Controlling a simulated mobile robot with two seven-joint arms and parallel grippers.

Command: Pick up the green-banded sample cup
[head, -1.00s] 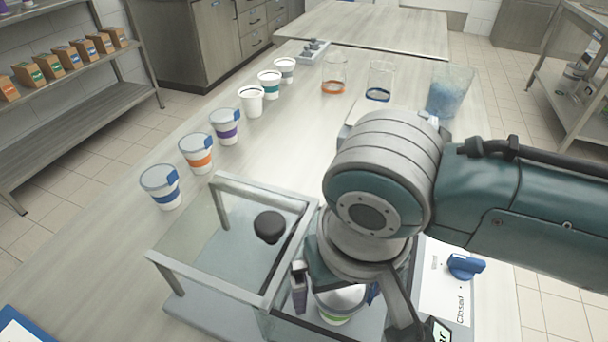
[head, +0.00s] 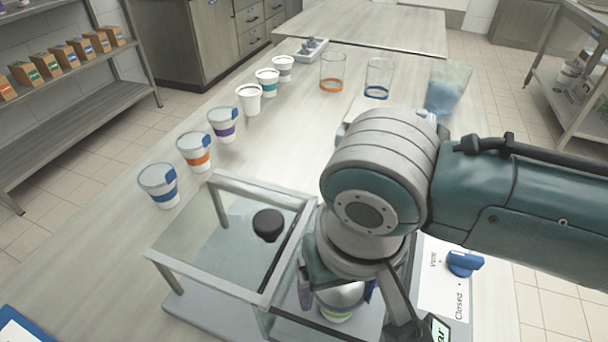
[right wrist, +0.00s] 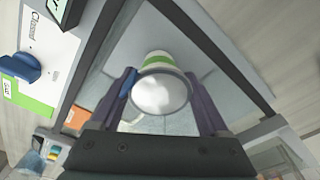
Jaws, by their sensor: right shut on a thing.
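The green-banded sample cup (head: 338,311) is a white cup with a light green band and a pale lid, partly hidden under my right arm in the head view. It stands inside the glass-walled enclosure. My right gripper (head: 338,293) is around it from above, with one finger on each side, shut on it. In the right wrist view the cup's pale round lid (right wrist: 160,94) lies between the two purple-grey fingers (right wrist: 162,105), with the green band beyond it and a blue tab at its left. My left gripper is not in view.
The enclosure's metal frame and glass panels (head: 215,267) surround the cup closely; a black knob (head: 268,223) stands at its left. A blue valve handle (head: 464,262) is at right. Several other banded cups (head: 194,152) line the table's left; beakers (head: 378,79) stand behind.

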